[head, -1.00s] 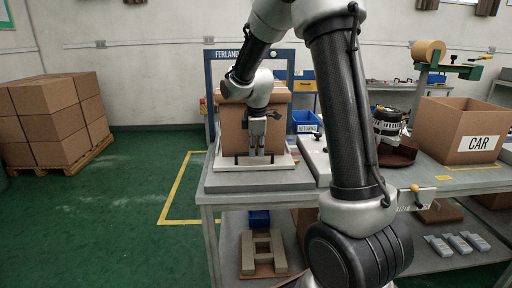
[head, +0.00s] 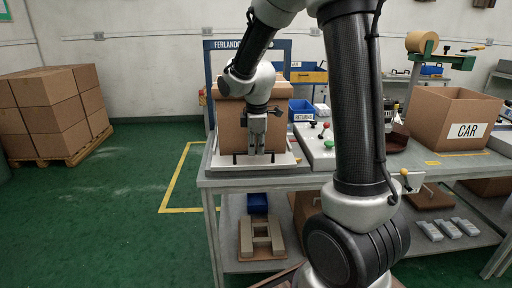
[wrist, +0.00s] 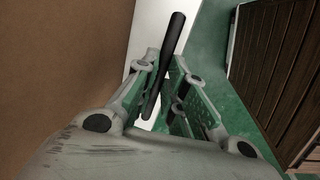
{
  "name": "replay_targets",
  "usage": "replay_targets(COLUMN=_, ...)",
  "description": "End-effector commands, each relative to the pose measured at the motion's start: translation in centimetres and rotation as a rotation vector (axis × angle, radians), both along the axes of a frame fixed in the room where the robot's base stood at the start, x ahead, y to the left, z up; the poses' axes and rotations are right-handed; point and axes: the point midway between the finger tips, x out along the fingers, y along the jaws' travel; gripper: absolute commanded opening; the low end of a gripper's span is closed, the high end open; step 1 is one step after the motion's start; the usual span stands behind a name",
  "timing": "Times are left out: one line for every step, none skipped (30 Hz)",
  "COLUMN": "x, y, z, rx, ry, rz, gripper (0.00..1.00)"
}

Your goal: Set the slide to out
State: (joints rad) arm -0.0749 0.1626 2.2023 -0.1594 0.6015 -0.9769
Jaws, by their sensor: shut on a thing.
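The slide is a pale flat plate (head: 224,163) on the left end of the bench, with a brown cardboard box (head: 231,128) standing on it. A low black handle (head: 235,159) runs along its front side. My gripper (head: 257,150) points down in front of the box and is shut on the handle. In the wrist view, the dark handle bar (wrist: 170,45) passes between my gripper's fingers (wrist: 165,95). The fingers hide the handle's middle in the head view.
A blue frame (head: 209,75) stands behind the box.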

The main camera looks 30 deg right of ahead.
Motion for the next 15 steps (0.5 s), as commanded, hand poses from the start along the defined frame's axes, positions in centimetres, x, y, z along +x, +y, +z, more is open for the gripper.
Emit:
replay_targets(x=-0.42, y=0.09, z=-0.18, rx=0.002, ry=0.011, rz=-0.002, gripper=0.0)
replay_targets(x=-0.44, y=0.09, z=-0.19, rx=0.001, ry=0.013, rz=-0.002, gripper=0.0)
replay_targets(x=-0.46, y=0.09, z=-0.2, rx=0.001, ry=0.013, rz=-0.002, gripper=0.16)
replay_targets(x=-0.48, y=0.09, z=-0.21, rx=0.002, ry=0.013, rz=-0.002, gripper=0.21)
replay_targets(x=-0.47, y=0.09, z=-0.21, rx=0.002, ry=0.013, rz=-0.002, gripper=0.27)
replay_targets(x=-0.45, y=0.08, z=-0.2, rx=0.001, ry=0.013, rz=-0.002, gripper=0.34)
replay_targets(x=-0.43, y=0.08, z=-0.2, rx=0.001, ry=0.013, rz=-0.002, gripper=0.34)
replay_targets(x=-0.4, y=0.07, z=-0.19, rx=0.002, ry=0.011, rz=-0.002, gripper=0.34)
replay_targets(x=-0.37, y=0.07, z=-0.18, rx=0.001, ry=0.01, rz=-0.002, gripper=0.34)
replay_targets(x=-0.36, y=0.06, z=-0.16, rx=0.001, ry=0.01, rz=-0.002, gripper=0.34)
replay_targets(x=-0.34, y=0.06, z=-0.16, rx=0.001, ry=0.009, rz=-0.002, gripper=0.34)
replay_targets(x=-0.32, y=0.06, z=-0.16, rx=0.001, ry=0.009, rz=-0.002, gripper=0.34)
replay_targets(x=-0.3, y=0.06, z=-0.14, rx=0.001, ry=0.008, rz=-0.001, gripper=0.34)
replay_targets(x=-0.29, y=0.06, z=-0.13, rx=0.001, ry=0.008, rz=-0.001, gripper=0.34)
replay_targets(x=-0.28, y=0.06, z=-0.08, rx=0.001, ry=0.007, rz=-0.001, gripper=0.34)
